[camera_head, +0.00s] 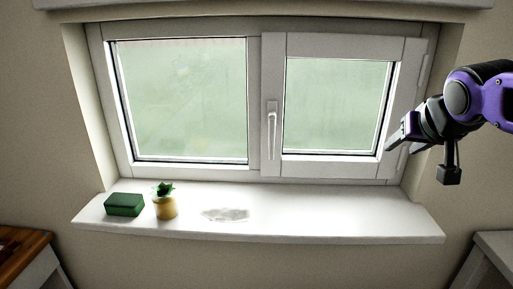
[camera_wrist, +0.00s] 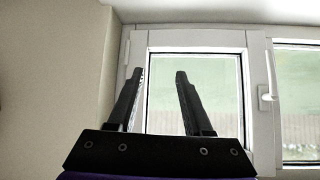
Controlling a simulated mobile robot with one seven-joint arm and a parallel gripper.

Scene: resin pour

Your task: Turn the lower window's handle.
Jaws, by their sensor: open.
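The window (camera_head: 274,100) has a white frame, a left pane and a right sash. Its white handle (camera_head: 271,130) is on the left upright of the right sash, with its lever hanging down. The handle also shows at the right of the wrist view (camera_wrist: 266,94). My gripper (camera_head: 391,145) is at the right edge of the sash in the head view, well to the right of the handle and apart from it. In the wrist view its two dark fingers (camera_wrist: 160,72) are spread, with nothing between them.
The white sill (camera_head: 330,215) below carries a green block (camera_head: 124,205), a small potted plant (camera_head: 165,205) and a pale clear patch (camera_head: 226,214). The sill's right part is bare. A wooden surface (camera_head: 22,248) is at lower left. The space before the sash looks clear.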

